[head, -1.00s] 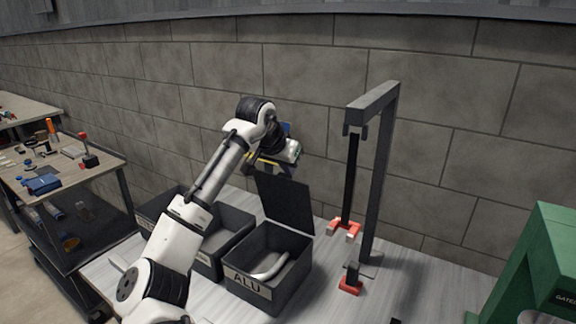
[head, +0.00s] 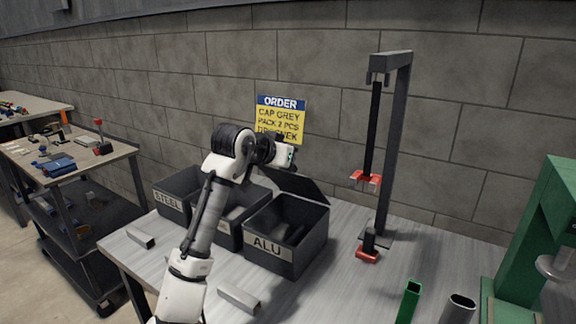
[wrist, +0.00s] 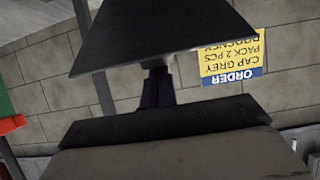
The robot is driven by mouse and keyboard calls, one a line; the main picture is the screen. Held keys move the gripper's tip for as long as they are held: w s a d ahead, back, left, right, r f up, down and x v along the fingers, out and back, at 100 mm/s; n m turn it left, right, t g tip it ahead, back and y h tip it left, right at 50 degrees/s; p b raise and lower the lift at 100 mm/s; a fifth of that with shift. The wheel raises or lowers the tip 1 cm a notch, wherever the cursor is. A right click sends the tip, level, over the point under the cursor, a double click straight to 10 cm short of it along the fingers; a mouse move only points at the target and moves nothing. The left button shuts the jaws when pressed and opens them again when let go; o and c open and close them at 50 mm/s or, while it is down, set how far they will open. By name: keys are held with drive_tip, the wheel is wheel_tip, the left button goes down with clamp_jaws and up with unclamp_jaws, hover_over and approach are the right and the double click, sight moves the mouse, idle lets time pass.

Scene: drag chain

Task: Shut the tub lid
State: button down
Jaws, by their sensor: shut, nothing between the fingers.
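The tub labelled ALU (head: 268,247) stands on the bench in the head view, a dark open-topped box. Its dark lid (head: 306,188) is raised at an angle along the back of the tub, partly hidden by my arm; the tub's front opening still shows. My gripper is above the lid at the back of the tub in the head view, its fingertips hidden. In the wrist view my gripper (wrist: 157,85) is shut and empty, its fingers reaching to the edge of a dark plate (wrist: 160,35) that looks like the lid. I cannot tell whether they touch.
More tubs, one labelled STEEL (head: 172,198), stand left of the ALU tub. A grey stand (head: 388,150) with red-tipped parts is on the right, beside a green machine (head: 535,240). An order sign (head: 281,118) is on the wall. Metal profiles (head: 240,297) lie in front.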

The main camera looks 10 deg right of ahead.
drive_tip(key=s+a+f+t+h+b, duration=0.2)
drive_tip(key=s+a+f+b, duration=0.1)
drive_tip(key=f+b, duration=0.4)
drive_tip(key=s+a+f+t+h+b, duration=0.2)
drive_tip(key=s+a+f+b, duration=0.1)
drive_tip(key=f+b, duration=0.4)
drive_tip(key=shift+s+a+f+t+h+b, duration=0.3)
drive_tip(key=shift+s+t+h+b, duration=0.1)
drive_tip(key=shift+b, duration=0.9)
